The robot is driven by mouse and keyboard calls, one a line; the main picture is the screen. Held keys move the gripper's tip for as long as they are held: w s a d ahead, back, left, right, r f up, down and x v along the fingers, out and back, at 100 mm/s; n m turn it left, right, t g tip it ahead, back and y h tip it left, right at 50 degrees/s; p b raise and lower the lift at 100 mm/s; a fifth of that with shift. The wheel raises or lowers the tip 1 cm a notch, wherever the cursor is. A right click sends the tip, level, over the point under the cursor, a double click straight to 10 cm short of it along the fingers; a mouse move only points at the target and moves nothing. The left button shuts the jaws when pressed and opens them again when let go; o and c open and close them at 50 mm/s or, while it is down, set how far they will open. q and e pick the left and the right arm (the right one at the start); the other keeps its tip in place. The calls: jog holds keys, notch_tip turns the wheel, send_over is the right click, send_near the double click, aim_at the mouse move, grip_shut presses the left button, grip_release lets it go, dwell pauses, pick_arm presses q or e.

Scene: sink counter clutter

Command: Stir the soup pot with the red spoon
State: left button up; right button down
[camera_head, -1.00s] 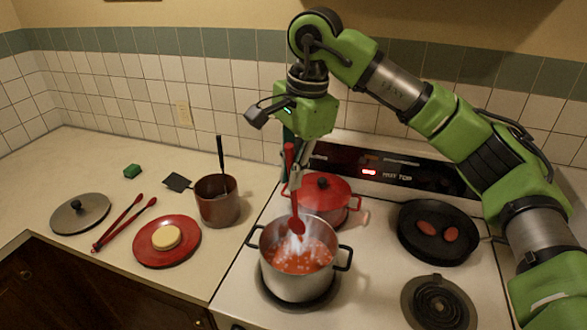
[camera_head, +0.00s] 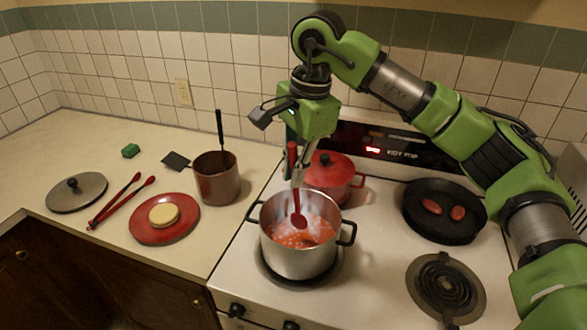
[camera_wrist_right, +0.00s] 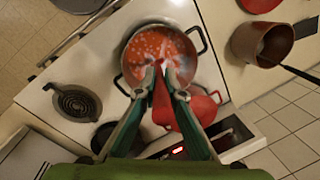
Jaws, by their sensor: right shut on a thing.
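The soup pot (camera_head: 297,262) is a steel pot with black handles on the stove's front left burner, holding steaming orange-red soup (camera_head: 283,233). It also shows in the right wrist view (camera_wrist_right: 128,44). The red spoon (camera_head: 299,220) hangs upright, its bowl over the soup inside the pot's rim. I cannot tell whether its tip touches the soup. My right gripper (camera_head: 298,180) is above the back of the pot, shut on the spoon's handle. In the right wrist view the spoon (camera_wrist_right: 161,92) lies between the fingers. My left gripper is not in view.
A red lidded pot (camera_head: 330,172) stands close behind the soup pot. A black pan (camera_head: 445,225) is at right. On the left counter are a brown saucepan (camera_head: 216,185), red plate (camera_head: 185,232), red tongs (camera_head: 120,202), grey lid (camera_head: 80,195) and green sponge (camera_head: 130,151).

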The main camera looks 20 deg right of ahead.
aim_at(296, 205)
jog(key=shift+w+d+f+b, duration=0.1)
jog(key=shift+f+b, duration=0.25)
jog(key=shift+f, duration=0.25)
jog(key=shift+w+d+f+b, duration=0.1)
jog(key=shift+f+b, duration=0.25)
jog(key=shift+f, duration=0.25)
jog(key=shift+w+d+f+b, duration=0.1)
jog(key=shift+w+f+b, duration=0.1)
jog(key=shift+f+b, duration=0.65)
jog(key=shift+w+d+f+b, duration=0.15)
jog(key=shift+f+b, duration=0.25)
jog(key=shift+f, duration=0.7)
